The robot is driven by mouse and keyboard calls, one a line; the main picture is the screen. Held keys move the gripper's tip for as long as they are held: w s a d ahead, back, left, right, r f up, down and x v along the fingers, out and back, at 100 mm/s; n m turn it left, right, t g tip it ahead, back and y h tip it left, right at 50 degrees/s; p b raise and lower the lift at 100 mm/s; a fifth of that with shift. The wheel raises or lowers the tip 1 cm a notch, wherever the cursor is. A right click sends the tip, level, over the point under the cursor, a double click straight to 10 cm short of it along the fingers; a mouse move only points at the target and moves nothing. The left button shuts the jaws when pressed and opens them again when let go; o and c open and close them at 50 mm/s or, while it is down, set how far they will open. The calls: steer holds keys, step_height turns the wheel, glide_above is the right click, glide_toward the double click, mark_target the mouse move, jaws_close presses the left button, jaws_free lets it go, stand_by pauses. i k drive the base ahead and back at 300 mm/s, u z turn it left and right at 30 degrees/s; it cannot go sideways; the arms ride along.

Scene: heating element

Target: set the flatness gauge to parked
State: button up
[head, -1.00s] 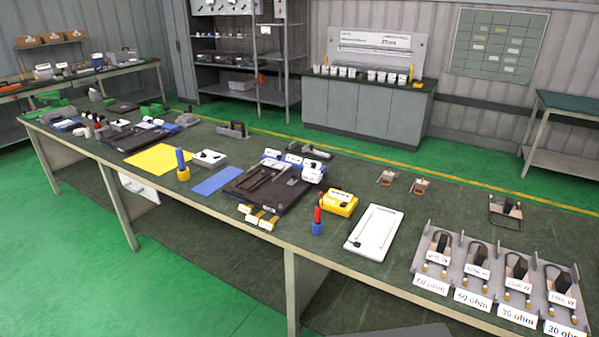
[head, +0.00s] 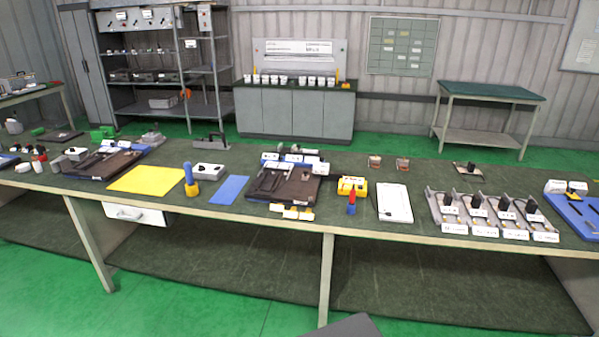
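I cannot tell for sure which thing is the flatness gauge, as the labels are too small to read. A dark fixture board (head: 287,190) with white-labelled blocks along its back edge lies near the middle of the long workbench (head: 330,222). A white box with a black knob (head: 209,171) stands to its left. A grey block with a dark handle (head: 212,142) stands behind that box. A second dark fixture (head: 97,164) lies further left. My gripper is not in view; only a dark grey part of my own body shows at the bottom edge.
A yellow sheet (head: 147,179), a blue sheet (head: 229,190), a yellow meter (head: 352,186), a white tablet-like panel (head: 394,203) and a rack of labelled heating elements (head: 490,208) lie along the bench. A blue tray (head: 575,213) is at far right. Green floor lies in front.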

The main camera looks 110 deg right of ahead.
mark_target(321, 167)
steer(key=z, duration=0.75)
steer(key=i, duration=0.2)
steer(key=z, duration=3.45)
steer(key=i, duration=1.05)
